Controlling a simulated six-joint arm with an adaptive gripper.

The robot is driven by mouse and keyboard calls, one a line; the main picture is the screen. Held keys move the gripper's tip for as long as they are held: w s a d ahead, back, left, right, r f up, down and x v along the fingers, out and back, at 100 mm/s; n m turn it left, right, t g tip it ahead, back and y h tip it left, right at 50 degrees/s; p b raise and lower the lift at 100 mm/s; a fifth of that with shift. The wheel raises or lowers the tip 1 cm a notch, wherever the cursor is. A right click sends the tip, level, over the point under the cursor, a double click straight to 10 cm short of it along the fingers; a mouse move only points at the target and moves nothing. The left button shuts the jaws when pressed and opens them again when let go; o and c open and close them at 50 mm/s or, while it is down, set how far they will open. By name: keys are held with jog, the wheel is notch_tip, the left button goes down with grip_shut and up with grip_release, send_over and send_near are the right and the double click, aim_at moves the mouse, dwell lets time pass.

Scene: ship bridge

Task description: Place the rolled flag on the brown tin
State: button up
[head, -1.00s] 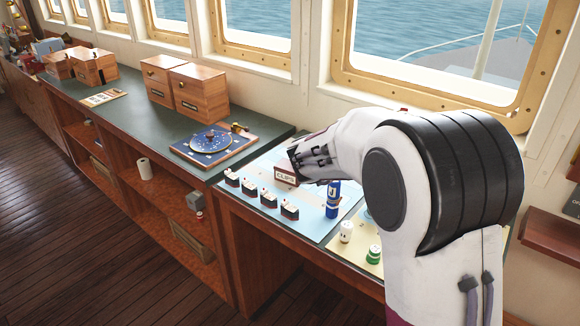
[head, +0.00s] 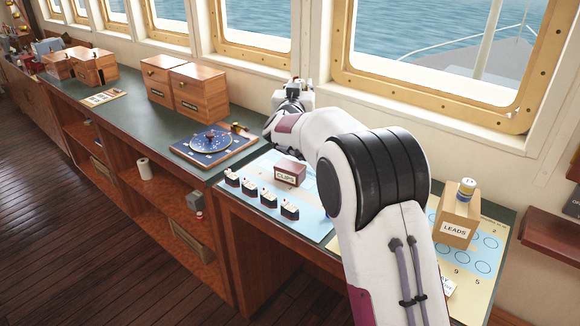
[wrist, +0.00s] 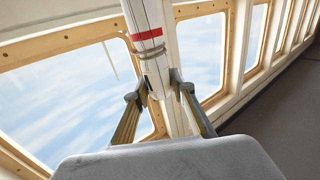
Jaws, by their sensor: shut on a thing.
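In the wrist view, my gripper (wrist: 160,88) is shut on a slim white roll (wrist: 145,22) with a red band and string ties, which looks like the rolled flag. The roll stands out past the fingers, with window frames behind it. In the head view, my gripper (head: 288,98) is over the back of the counter near the windows; its fingers and the roll are hard to make out. A small brown container marked CLIPS (head: 290,173) sits on the blue chart, apart from my gripper. I cannot tell whether it is the brown tin; no other brown tin shows clearly.
A blue dial board (head: 212,143) and wooden boxes (head: 198,90) are to the left. A LEADS box (head: 457,217) with a small tin (head: 466,189) on top stands right. My arm hides the middle.

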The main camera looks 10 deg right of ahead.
notch_tip(320, 180, down, 6)
jog(key=w+a+y, duration=0.1)
jog(key=a, duration=0.1)
jog(key=shift+w+a+r+n, duration=0.2)
jog(key=shift+a+r+n, duration=0.05)
jog(key=shift+n, duration=0.15)
jog(key=shift+f, duration=0.1)
notch_tip(320, 180, down, 6)
dwell(0.6)
jog(key=shift+f, duration=1.9)
jog(key=shift+f, duration=0.1)
